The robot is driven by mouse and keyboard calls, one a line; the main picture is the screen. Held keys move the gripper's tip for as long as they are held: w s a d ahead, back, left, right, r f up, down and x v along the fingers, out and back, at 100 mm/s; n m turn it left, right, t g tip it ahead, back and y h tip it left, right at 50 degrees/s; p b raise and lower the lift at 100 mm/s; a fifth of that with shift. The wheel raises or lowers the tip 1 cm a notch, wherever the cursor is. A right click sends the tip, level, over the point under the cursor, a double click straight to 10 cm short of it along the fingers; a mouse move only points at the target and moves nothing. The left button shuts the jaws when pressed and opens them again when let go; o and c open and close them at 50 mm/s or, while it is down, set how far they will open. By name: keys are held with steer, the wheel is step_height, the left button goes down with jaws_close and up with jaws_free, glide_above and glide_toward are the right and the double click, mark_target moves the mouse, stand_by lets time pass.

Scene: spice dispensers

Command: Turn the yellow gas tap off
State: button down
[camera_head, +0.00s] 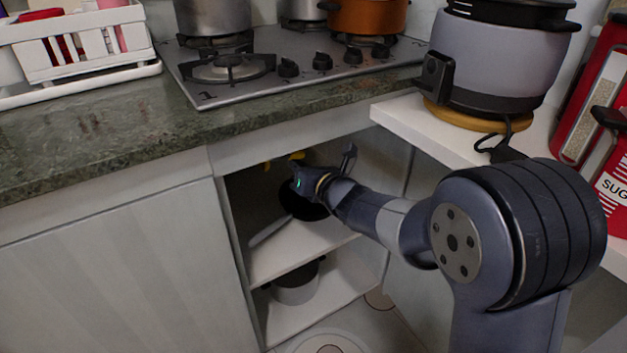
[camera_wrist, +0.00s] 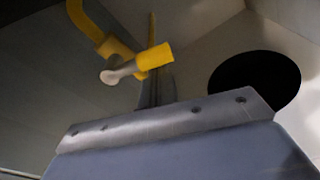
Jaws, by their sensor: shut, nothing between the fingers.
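The yellow gas tap (camera_wrist: 155,57) shows in the wrist view, just beyond the front edge of my gripper. A yellow pipe (camera_wrist: 84,20) comes down to it from the upper left, and a pale grey stub points left from it. In the head view, small yellow parts of the tap (camera_head: 297,156) show under the counter, above my gripper (camera_head: 298,184). My gripper is shut and empty, inside the open cabinet. I cannot tell whether it touches the tap, as its fingers are mostly hidden.
A black pan (camera_head: 303,203) lies on the cabinet's upper shelf (camera_head: 300,248), beside my gripper. A pot (camera_head: 296,288) stands on the lower shelf. The stove (camera_head: 300,62) and counter edge (camera_head: 100,165) are above. A rice cooker (camera_head: 497,55) stands on the white ledge at right.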

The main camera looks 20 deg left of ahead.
steer(key=shift+w+r+b, duration=0.2)
steer(key=shift+r+b, duration=0.2)
steer(key=shift+r, duration=0.05)
steer(key=shift+f, duration=0.1)
step_height(320, 180, down, 4)
steer(key=b, duration=0.5)
steer(key=p+v, duration=0.2)
steer(key=v, duration=0.7)
steer(key=shift+s+r+p, duration=0.2)
steer(key=shift+s+p, duration=0.1)
steer(key=shift+p, duration=0.05)
steer(key=shift+a, duration=0.15)
